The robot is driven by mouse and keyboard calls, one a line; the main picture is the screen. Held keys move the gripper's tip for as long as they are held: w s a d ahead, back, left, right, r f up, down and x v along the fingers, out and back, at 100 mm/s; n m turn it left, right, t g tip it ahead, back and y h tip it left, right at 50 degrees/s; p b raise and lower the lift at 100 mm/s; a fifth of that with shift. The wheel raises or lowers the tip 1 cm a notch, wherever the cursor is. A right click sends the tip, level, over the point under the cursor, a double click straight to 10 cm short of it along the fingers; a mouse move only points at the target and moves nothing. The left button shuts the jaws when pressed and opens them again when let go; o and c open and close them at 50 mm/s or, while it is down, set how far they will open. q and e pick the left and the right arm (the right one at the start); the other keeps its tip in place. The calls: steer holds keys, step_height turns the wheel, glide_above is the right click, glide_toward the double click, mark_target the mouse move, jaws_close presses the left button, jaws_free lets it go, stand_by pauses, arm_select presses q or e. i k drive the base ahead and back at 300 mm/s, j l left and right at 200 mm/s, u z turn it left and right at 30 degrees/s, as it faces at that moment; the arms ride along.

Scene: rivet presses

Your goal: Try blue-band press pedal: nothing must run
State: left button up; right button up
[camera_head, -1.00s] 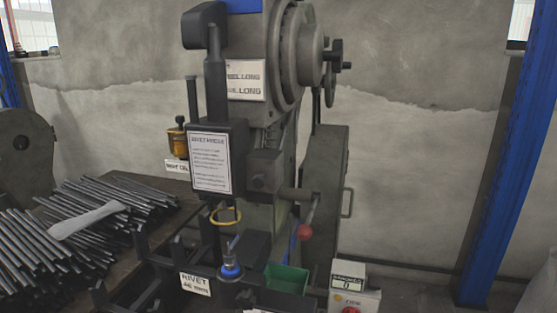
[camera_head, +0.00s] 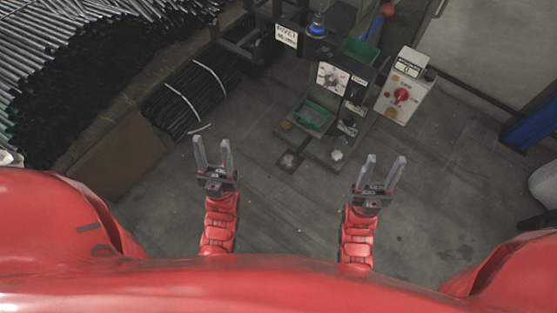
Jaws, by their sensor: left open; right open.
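The lower part of the press (camera_head: 318,150) stands ahead of me, with a round dial plate (camera_head: 333,77) on its front. A small dark plate (camera_head: 290,161) lies low at the foot of the press; it may be the pedal, but I cannot tell for sure. A control box (camera_head: 402,87) with a red rotary switch (camera_head: 401,95) and a small display stands right of the press. My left gripper (camera_head: 211,142) is open and empty, left of the press foot. My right gripper (camera_head: 386,160) is open and empty, right of it. Both appear apart from the press.
A green tray (camera_head: 313,117) sits low on the press and a green bin (camera_head: 358,52) higher up. A bundle of dark rods (camera_head: 190,98) lies left, beside a large rod pile (camera_head: 70,60). A blue post (camera_head: 532,125) stands right. The floor (camera_head: 285,215) between my grippers is clear.

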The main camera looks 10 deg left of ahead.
mark_target(301, 149)
steer(key=i+l+u, duration=0.15)
steer(key=l+u, duration=1.2)
steer(key=i+j, duration=0.05)
